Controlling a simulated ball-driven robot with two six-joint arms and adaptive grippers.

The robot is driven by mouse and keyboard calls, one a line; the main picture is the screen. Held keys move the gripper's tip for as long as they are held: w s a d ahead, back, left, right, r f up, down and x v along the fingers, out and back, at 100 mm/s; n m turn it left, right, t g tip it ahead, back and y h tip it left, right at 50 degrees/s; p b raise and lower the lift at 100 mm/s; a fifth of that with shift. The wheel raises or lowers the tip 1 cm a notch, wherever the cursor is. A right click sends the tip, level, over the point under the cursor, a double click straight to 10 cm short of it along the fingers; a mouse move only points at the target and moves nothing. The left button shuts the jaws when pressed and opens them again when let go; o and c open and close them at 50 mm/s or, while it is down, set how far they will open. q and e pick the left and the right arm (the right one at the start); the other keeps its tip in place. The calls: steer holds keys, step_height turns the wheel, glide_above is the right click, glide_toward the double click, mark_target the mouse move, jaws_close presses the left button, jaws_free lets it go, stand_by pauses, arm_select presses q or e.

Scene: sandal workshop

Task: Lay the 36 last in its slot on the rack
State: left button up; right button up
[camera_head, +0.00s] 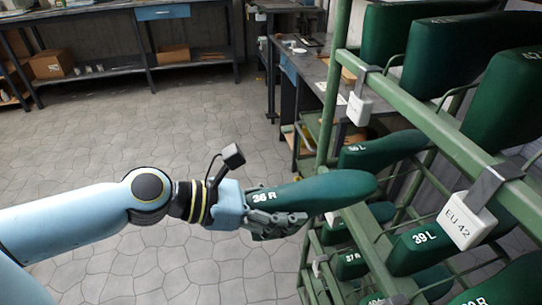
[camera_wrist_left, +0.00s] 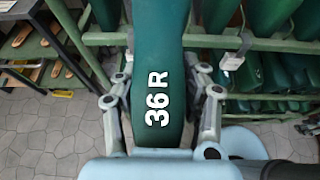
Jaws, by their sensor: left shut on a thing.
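My left gripper (camera_head: 276,222) is shut on a dark green shoe last marked 36 R (camera_head: 325,192). The last lies roughly level, its far end pointing right toward the green rack (camera_head: 440,135). In the left wrist view the 36 R last (camera_wrist_left: 158,70) sits between the two fingers of my left gripper (camera_wrist_left: 163,110). On the rack, a last marked 36 L (camera_head: 380,150) lies just beyond the held one. The held last overlaps the rack's edge in the head view, and I cannot tell whether they touch. My right gripper is not in view.
The rack holds several other green lasts, among them 39 L (camera_head: 418,250) and 37 R (camera_head: 352,259). A white EU 42 tag (camera_head: 466,222) hangs on a rail. A workbench (camera_head: 95,68) and a cardboard box (camera_head: 50,64) stand far back. The tiled floor at left is clear.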

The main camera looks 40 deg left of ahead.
arm_select(q)
steer(key=shift+w+d+r, duration=0.15)
steer(key=shift+w+d, duration=0.45)
steer(key=shift+w, duration=0.35)
steer(key=shift+w+d+p, duration=0.15)
steer(key=shift+w+d, duration=0.3)
steer(key=shift+w, duration=0.2)
steer(key=shift+w+d+p, duration=0.15)
steer(key=shift+w+d, duration=0.25)
steer(key=shift+w, duration=0.2)
steer(key=shift+w+d, duration=0.45)
steer(key=shift+w, duration=0.25)
steer(key=shift+w+d, duration=0.45)
steer(key=shift+w, duration=0.2)
steer(key=shift+w+d+b, duration=0.3)
steer(key=shift+w+d, duration=0.4)
steer(key=shift+w, duration=0.35)
steer(key=shift+w+d+b, duration=0.3)
steer(key=shift+w+d, duration=0.3)
steer(key=shift+w, duration=0.3)
steer(key=shift+w+d+b, duration=0.35)
steer(key=shift+w+d, duration=0.2)
steer(key=shift+w, duration=0.3)
steer(key=shift+w+d+b, duration=0.3)
steer(key=shift+w+d, duration=0.3)
steer(key=shift+w, duration=0.3)
steer(key=shift+b+x, duration=1.45)
steer(key=shift+x, duration=1.1)
steer(key=shift+d+f, duration=0.1)
steer(key=shift+f, duration=0.2)
